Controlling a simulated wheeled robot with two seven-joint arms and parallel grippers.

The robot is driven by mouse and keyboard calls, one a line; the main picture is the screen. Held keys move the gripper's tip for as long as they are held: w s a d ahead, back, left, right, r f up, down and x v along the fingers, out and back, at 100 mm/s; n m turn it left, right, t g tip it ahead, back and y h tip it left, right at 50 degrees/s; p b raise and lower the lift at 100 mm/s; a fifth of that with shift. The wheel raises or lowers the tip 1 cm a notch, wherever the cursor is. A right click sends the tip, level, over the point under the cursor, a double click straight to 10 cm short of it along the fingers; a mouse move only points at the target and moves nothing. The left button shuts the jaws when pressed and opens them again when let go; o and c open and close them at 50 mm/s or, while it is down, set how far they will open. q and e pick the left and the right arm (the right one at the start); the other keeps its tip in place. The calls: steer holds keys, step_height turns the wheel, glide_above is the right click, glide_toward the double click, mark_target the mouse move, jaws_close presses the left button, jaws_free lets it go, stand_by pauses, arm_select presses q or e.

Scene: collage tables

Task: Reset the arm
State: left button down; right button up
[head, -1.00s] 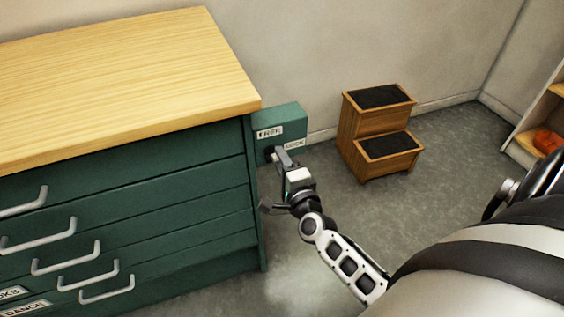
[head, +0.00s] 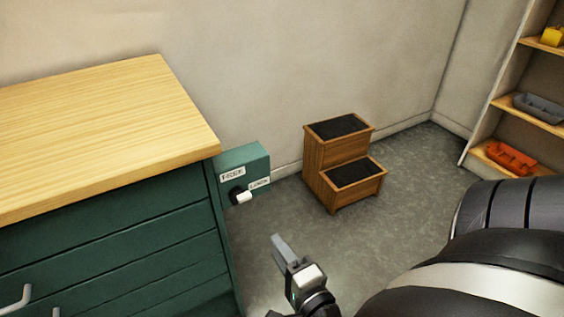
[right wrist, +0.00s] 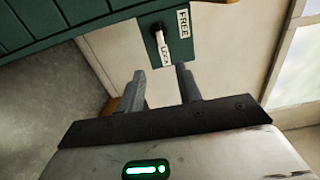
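My right gripper (head: 276,277) is low in the head view, in front of the green cabinet's right side and apart from everything. In the right wrist view its two fingers (right wrist: 161,88) are spread with nothing between them. Beyond them is a green box (head: 257,163) with a black knob and a pale lever (head: 242,197), set beside the cabinet. The box carries labels reading FREE and LOCK; the lever points toward the LOCK label in the right wrist view (right wrist: 163,45). My left gripper is not in view.
The green drawer cabinet (head: 110,250) with a wooden top (head: 100,130) stands at left. A wooden step stool (head: 340,165) stands by the wall. A shelf at right holds an orange tray (head: 510,158), a grey tray (head: 540,107) and a yellow item (head: 552,37). Floor between is clear.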

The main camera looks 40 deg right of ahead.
steer(key=shift+s, duration=0.25)
steer(key=shift+a, duration=0.1)
stand_by(0.3)
